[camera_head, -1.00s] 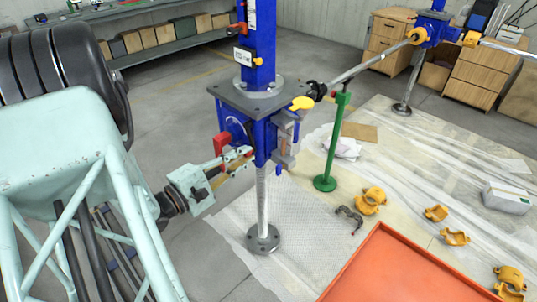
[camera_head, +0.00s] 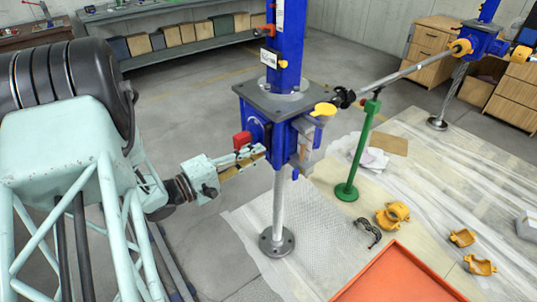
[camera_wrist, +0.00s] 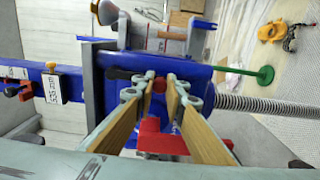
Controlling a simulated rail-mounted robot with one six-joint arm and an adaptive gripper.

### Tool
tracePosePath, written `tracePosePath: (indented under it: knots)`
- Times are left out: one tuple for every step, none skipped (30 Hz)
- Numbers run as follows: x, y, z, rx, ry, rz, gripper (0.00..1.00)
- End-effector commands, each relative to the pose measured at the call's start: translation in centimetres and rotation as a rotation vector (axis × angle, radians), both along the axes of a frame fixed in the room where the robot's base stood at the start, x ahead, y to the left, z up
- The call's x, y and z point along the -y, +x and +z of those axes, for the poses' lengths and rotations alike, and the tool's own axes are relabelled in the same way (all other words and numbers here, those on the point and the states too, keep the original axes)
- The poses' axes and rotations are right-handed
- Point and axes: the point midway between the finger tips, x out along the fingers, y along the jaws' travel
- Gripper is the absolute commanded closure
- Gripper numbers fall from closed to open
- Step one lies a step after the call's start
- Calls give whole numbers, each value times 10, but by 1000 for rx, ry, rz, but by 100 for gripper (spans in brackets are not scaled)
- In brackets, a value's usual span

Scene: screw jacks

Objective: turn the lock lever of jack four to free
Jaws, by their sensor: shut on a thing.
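The nearest blue screw jack (camera_head: 290,40) stands upright with a grey plate (camera_head: 286,98) and a blue housing below it. My gripper (camera_head: 258,154) reaches in from the left, just below the plate, and is shut on the lever. In the wrist view my gripper (camera_wrist: 157,87) has its tips against the housing; the exact contact is partly hidden.
A yellow knob (camera_head: 324,109) and a long rod lead right to another blue jack (camera_head: 484,40). A green stand (camera_head: 357,150), yellow clamps (camera_head: 393,215) and an orange tray (camera_head: 400,275) are to the right. The floor left of the jack's post is open.

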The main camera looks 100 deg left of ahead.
Motion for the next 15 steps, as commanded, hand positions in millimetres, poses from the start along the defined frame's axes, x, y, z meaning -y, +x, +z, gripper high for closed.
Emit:
tracePosePath:
  knots:
    - [0, -3, 0, -3, 4, 4, 100]
    - [0, -4, 0, -5, 5, 5, 100]
    - [0, -5, 0, -6, 7, 6, 100]
    - [0, -6, 0, -7, 7, 6, 100]
    - [0, -6, 0, -8, 8, 7, 100]
    - [0, -7, 0, -8, 8, 7, 100]
    - [0, -7, 0, -8, 8, 7, 100]
    - [0, -7, 0, -8, 9, 7, 100]
    - [0, -7, 0, -8, 9, 7, 100]
    - [0, -7, 0, -8, 8, 7, 100]
    - [0, -6, 0, -8, 8, 7, 100]
    - [0, -6, 0, -8, 8, 7, 100]
    - [0, -6, 0, -8, 8, 7, 100]
    - [0, -7, 0, -8, 8, 7, 100]
    - [0, -7, 0, -8, 8, 7, 87]
